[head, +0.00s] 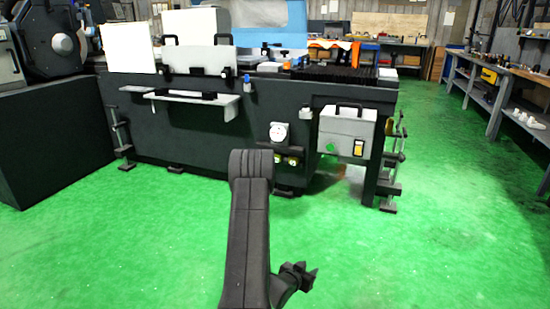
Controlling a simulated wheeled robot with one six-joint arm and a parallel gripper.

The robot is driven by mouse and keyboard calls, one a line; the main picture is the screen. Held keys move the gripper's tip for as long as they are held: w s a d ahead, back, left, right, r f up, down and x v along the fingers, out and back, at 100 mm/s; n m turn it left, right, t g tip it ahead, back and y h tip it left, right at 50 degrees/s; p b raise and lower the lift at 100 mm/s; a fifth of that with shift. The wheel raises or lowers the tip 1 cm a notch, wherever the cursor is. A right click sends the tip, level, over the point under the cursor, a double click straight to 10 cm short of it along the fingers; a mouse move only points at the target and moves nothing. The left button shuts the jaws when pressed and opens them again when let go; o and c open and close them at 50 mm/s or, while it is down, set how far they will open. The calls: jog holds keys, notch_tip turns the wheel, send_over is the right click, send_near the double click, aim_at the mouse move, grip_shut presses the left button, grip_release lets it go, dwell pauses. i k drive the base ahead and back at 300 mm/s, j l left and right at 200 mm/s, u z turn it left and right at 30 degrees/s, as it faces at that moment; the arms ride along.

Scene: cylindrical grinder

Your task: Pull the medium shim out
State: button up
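I cannot make out a medium shim for certain in the head view. The dark cylindrical grinder (200,130) stands across the middle on the green floor. An upright rod with small grey plates stands at its right end (390,185), and a similar one stands at its left end (120,135). At this size I cannot tell whether any plate is a shim. My gripper (311,275) is low in the picture, in front of the grinder and well apart from it. It is small and dark, and its finger opening is unclear. I see nothing held in it.
A grey control box (345,133) with a green button and yellow switch juts from the grinder's right front. A shelf (195,100) projects at left. A dark cabinet (50,135) stands far left. Workbenches (510,100) line the right wall. The green floor is clear in front and to the right.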

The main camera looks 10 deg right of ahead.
aim_at(277, 157)
jog(key=i+l+u, duration=0.2)
jog(key=i+l, duration=0.25)
jog(key=i, duration=0.45)
jog(key=i+l+u, duration=0.15)
jog(key=i+l, duration=0.45)
jog(key=i, duration=0.25)
jog(key=i+l+u, duration=0.2)
jog(key=i+l, duration=0.5)
jog(key=i, duration=0.15)
